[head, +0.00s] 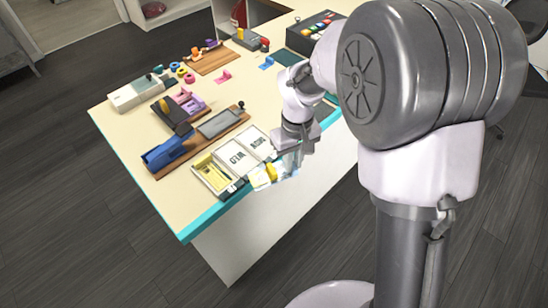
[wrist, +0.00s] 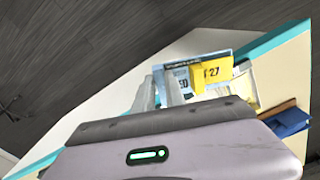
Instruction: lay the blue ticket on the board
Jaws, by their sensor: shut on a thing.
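My gripper (head: 279,168) is just off the front edge of the table, pointing down. It is shut on a pale blue ticket (head: 287,172) with a yellow panel. In the wrist view the ticket (wrist: 222,54) has a light blue border, and its yellow part carries the number 27. Part of the ticket is behind the fingers. A wooden board (head: 162,172) bearing a blue block and a grey plate lies on the table left of my gripper. Another wooden board (head: 205,68) lies farther back. I cannot tell which board is meant.
The cream table (head: 122,128) has a teal edge. A tray with printed white panels (head: 236,156) and a yellow insert (head: 210,172) sits close left of my gripper. A black box (head: 312,33) stands at the back. Bare tabletop shows at the front left corner.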

